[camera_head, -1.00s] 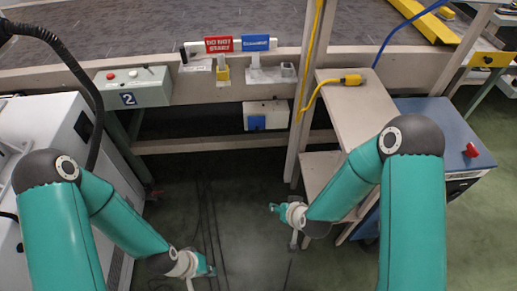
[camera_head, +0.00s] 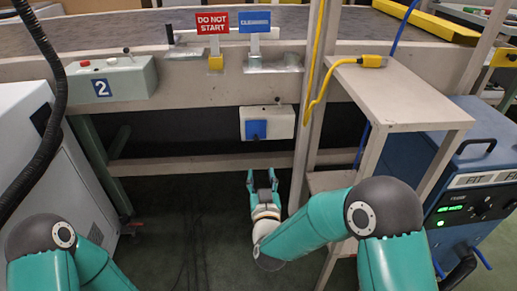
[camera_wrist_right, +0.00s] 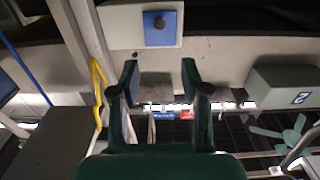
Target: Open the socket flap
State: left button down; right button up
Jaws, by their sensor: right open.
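The socket flap (camera_head: 256,129) is a blue square on the front of a white socket box (camera_head: 284,122), which hangs under the beam. The flap looks flat against the box. In the right wrist view the flap (camera_wrist_right: 168,38) shows a dark round knob, and the white box (camera_wrist_right: 120,28) is at the top. My right gripper (camera_head: 262,174) is open and empty, below the box and apart from it. In the wrist view its two fingers (camera_wrist_right: 159,75) are spread, with the flap beyond them. My left gripper is out of the frame; only its arm shows at bottom left.
A wooden post (camera_head: 312,110) with a yellow cable stands right of the box, beside a wooden shelf (camera_head: 400,95). A lower rail (camera_head: 190,163) runs behind my right gripper. A control box (camera_head: 125,82) numbered 2 hangs at left.

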aim_at(257, 141)
jog(key=w+b, duration=0.4)
jog(key=w, duration=1.2)
grip_shut()
